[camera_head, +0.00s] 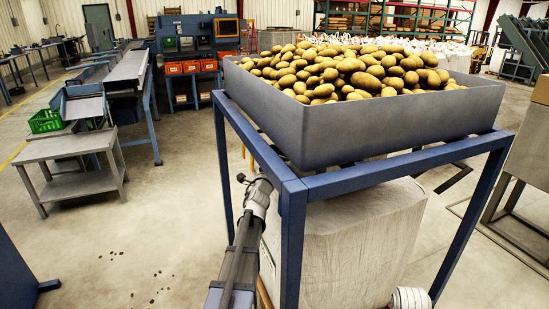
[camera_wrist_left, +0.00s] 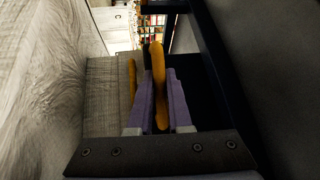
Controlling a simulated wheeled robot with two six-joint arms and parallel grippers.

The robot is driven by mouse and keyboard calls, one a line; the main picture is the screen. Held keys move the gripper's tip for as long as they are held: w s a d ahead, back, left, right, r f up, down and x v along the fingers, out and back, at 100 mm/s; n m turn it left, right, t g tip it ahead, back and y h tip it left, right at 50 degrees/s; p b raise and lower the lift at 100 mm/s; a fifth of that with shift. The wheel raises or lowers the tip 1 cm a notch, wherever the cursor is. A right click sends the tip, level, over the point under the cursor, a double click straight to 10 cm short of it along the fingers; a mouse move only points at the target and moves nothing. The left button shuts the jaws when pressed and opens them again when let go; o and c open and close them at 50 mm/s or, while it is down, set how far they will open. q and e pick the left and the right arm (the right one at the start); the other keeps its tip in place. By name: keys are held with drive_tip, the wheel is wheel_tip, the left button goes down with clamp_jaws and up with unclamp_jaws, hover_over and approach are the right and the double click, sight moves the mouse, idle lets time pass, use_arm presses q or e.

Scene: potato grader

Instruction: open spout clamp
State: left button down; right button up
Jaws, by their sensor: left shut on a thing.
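The hopper (camera_head: 390,130) is a grey bin full of potatoes on a blue frame. My left arm reaches from the bottom of the head view to under the hopper's near left corner. There the frame post and hopper hide the left fingertips. In the left wrist view, the fingers of my left gripper (camera_wrist_left: 160,105) are shut on an orange-yellow bar (camera_wrist_left: 158,75), which looks like the spout clamp's handle. A second, thinner yellow bar (camera_wrist_left: 132,80) shows beside the left finger. The rest of the clamp is hidden.
A large pale bag (camera_head: 350,245) stands under the hopper, inside the blue frame (camera_head: 292,230). The frame's corner post is close to my left arm.

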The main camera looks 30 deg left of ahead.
use_arm(q)
drive_tip(key=c, duration=1.1)
unclamp_jaws()
drive_tip(key=shift+b+v, duration=0.65)
drive_tip(key=shift+v, duration=3.25)
